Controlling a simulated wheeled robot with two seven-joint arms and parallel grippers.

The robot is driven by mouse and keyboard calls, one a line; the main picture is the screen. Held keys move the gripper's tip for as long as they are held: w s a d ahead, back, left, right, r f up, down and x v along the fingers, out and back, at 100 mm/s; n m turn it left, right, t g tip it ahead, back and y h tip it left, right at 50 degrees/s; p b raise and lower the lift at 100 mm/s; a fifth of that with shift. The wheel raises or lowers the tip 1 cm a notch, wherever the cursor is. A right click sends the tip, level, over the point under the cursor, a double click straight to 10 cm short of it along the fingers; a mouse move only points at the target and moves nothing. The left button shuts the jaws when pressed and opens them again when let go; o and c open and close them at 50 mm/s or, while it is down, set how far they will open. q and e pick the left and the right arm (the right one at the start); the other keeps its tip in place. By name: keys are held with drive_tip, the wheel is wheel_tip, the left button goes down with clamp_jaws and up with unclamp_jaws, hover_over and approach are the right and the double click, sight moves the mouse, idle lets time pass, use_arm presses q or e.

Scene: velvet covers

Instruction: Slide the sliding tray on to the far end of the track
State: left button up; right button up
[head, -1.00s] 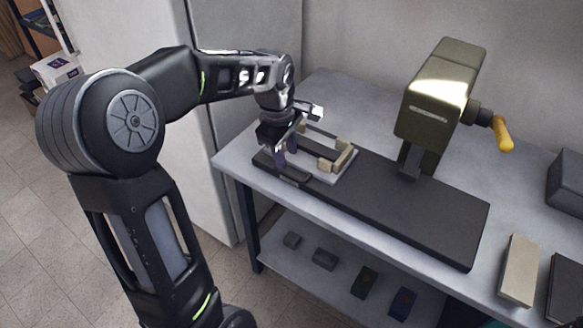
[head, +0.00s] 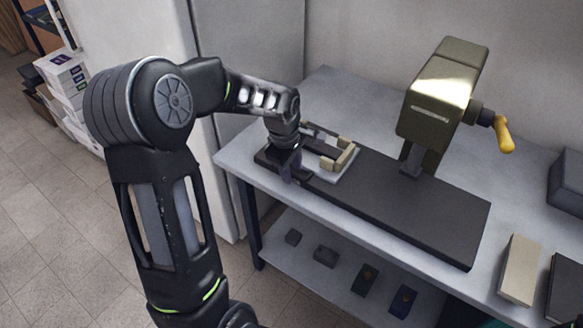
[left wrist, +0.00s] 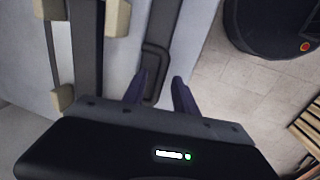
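The sliding tray (head: 337,179) is a pale grey plate with beige corner blocks. It sits at the left end of the long dark track (head: 420,215) on the bench. My left gripper (head: 289,177) is low at the tray's left end and hides part of it. In the left wrist view, a dark loop handle (left wrist: 157,50) lies between the two purple fingers of my left gripper (left wrist: 159,77). The fingers are apart, with a gap on the right side of the handle. Whether the left finger touches it I cannot tell. My right gripper is not in view.
An olive press (head: 432,100) with a yellow handle (head: 503,134) stands behind the track's middle. The track right of the tray looks clear. A beige block (head: 520,268) and dark boxes sit at the bench's right. A lower shelf (head: 335,285) holds small items.

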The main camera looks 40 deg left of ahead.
use_arm(q)
clamp_jaws()
idle(1.3)
